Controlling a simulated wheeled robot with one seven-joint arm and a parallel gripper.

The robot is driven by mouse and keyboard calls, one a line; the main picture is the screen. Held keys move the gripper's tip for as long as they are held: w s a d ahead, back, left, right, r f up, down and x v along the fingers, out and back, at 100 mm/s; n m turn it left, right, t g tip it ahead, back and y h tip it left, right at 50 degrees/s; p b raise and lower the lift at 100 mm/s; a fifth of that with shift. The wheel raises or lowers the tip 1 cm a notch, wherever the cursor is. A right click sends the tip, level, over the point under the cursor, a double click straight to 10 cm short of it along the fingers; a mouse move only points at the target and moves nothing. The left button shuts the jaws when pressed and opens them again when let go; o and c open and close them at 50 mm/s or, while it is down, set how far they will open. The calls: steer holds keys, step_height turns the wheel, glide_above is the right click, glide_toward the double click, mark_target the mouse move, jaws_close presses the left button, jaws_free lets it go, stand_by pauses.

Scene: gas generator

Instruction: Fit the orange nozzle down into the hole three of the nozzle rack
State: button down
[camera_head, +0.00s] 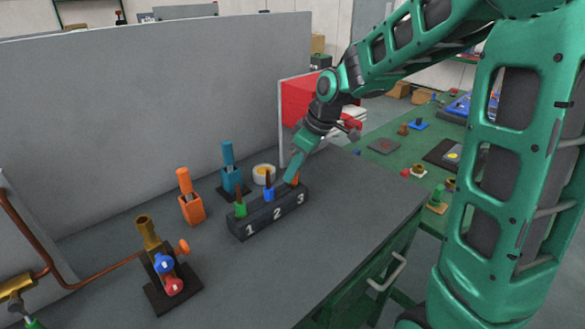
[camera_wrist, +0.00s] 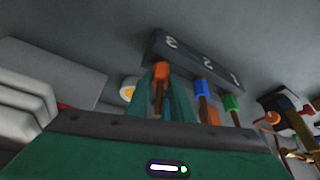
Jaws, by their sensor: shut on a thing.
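The black nozzle rack (camera_head: 262,214) lies on the grey table with white numbers 1, 2 and 3 on its front; it also shows in the wrist view (camera_wrist: 205,62). A green nozzle (camera_head: 240,209) stands at hole one and a blue nozzle (camera_head: 268,193) at hole two. The orange nozzle (camera_wrist: 161,71), with a brown stem, is between the fingers of my gripper (camera_wrist: 160,92), which is shut on it. In the head view my gripper (camera_head: 293,170) is over the number-three end. The nozzle's orange base is at hole three; its seating depth is unclear.
An orange bottle (camera_head: 191,198), a blue bottle (camera_head: 231,172) and a white round container (camera_head: 264,174) stand behind the rack. A brass fitting on a black base (camera_head: 172,287) stands front left. A grey partition (camera_head: 130,110) rises behind. The table right of the rack is clear.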

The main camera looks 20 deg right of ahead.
steer(key=shift+f, duration=0.4)
steer(key=c, duration=1.5)
jaws_free()
steer(key=v, duration=1)
steer(key=shift+s+d+r, duration=0.1)
steer(key=shift+r, duration=0.15)
steer(key=shift+d, duration=0.1)
steer(key=s+d+f+m+g+h, duration=0.1)
steer(key=s+d+f+m, duration=0.2)
steer(key=s, duration=0.6)
steer(key=s+d+f+m+g+h, duration=0.1)
steer(key=s+d+f+m, duration=0.1)
steer(key=s+d+m, duration=0.4)
steer(key=s+d+f+m+g, duration=0.1)
steer(key=s+d+f+m, duration=0.2)
steer(key=s, duration=1.1)
steer(key=shift+s+d+f+m+h, duration=0.1)
steer(key=shift+d+f+m+h, duration=0.1)
steer(key=shift+d+m, duration=0.5)
steer(key=shift+s+d+f+m+h, duration=0.15)
steer(key=shift+d+m, duration=0.25)
steer(key=shift+m, duration=0.5)
